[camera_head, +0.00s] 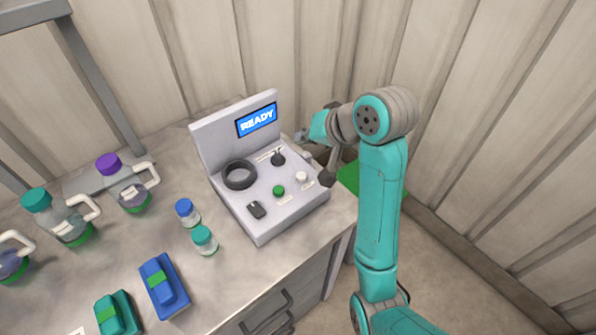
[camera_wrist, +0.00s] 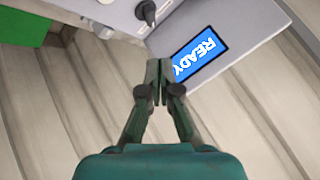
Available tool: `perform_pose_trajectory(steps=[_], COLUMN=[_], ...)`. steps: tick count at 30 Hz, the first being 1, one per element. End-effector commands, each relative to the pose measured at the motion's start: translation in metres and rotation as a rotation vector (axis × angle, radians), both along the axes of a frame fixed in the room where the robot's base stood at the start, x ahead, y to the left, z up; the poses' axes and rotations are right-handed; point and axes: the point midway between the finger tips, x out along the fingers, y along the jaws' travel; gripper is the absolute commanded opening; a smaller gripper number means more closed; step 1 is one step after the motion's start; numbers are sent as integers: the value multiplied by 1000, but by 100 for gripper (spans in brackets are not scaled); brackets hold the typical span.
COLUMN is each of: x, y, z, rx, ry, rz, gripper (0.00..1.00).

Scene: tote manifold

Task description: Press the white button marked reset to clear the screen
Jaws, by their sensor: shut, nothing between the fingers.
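The white button (camera_head: 302,177) sits at the right part of the grey console (camera_head: 262,226), with a small label beside it that is too small to read. A green button (camera_head: 279,191) is to its left. The screen (camera_head: 257,120) on the console's upright back panel is blue and reads READY; it also shows in the wrist view (camera_wrist: 195,58). My gripper (camera_wrist: 162,62) is shut and empty.
The console also bears a black ring (camera_head: 239,174), a dark knob (camera_head: 278,158) and a black switch (camera_head: 256,209). Small bottles (camera_head: 204,240), jugs (camera_head: 128,185) and blue and green cases (camera_head: 163,285) stand to the left. A corrugated wall (camera_head: 470,150) is close behind.

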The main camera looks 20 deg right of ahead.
Motion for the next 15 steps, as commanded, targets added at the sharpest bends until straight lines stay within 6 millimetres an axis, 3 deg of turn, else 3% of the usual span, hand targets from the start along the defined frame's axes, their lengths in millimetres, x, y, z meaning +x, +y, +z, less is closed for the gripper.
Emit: perform_pose_trajectory(steps=[7, 15], x=[0, 0], y=[0, 0], z=[-7, -38], rx=[1, 2], ry=[1, 4], rz=[0, 1], gripper=[0, 0])
